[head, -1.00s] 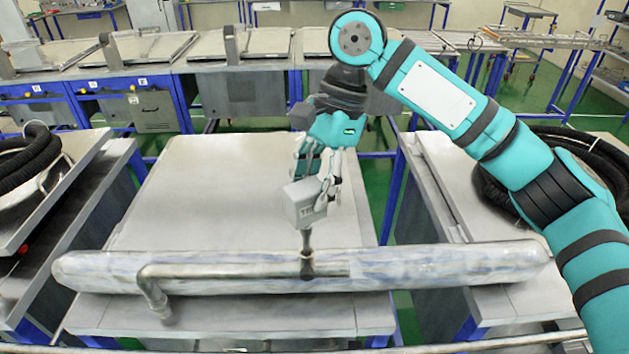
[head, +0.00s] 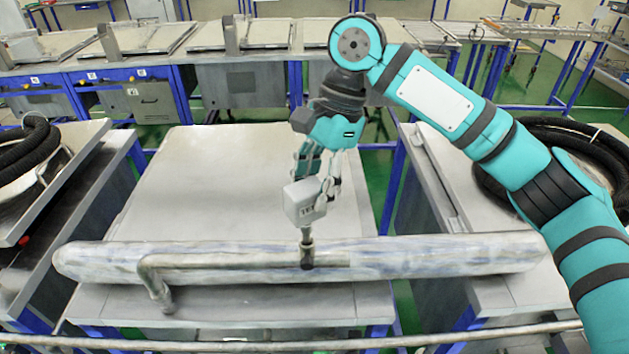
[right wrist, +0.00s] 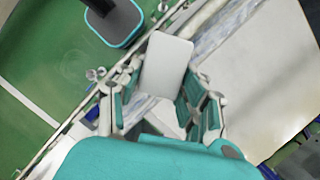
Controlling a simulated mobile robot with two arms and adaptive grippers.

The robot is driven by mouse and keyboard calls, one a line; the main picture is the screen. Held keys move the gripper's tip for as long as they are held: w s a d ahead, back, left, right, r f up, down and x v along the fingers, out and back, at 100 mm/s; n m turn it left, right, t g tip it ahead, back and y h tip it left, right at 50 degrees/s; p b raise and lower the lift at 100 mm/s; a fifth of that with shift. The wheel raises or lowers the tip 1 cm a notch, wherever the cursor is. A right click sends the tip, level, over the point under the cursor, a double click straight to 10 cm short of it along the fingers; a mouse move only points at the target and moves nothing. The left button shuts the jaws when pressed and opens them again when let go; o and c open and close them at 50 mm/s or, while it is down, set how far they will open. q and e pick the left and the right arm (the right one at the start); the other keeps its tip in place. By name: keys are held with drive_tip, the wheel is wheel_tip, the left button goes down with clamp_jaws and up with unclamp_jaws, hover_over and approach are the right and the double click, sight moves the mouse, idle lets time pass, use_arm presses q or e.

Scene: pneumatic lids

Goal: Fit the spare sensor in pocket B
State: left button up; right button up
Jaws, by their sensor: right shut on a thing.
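The spare sensor is a pale grey box (head: 304,202) with a thin dark stem below it. My right gripper (head: 327,188) is shut on the box and points down over the near pipe (head: 430,258). The stem meets a dark fitting (head: 307,260) on the pipe in the picture; I cannot tell how deep it sits. In the right wrist view the box (right wrist: 167,65) lies between the teal fingers, with a flat pale face showing. No letter B is readable on the pipe. My left gripper is not in view.
A thinner bent pipe (head: 155,282) runs along the near pipe. A bare grey table (head: 235,175) lies behind it. Coiled black hoses sit on side benches at left (head: 30,150) and right (head: 590,145). A rail (head: 250,346) crosses the front.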

drive_tip(key=shift+f, duration=0.2)
drive_tip(key=o, duration=1.2)
drive_tip(key=shift+p+v, duration=0.35)
drive_tip(key=shift+v, duration=3.1)
drive_tip(key=v, duration=1.2)
drive_tip(key=shift+w, duration=0.1)
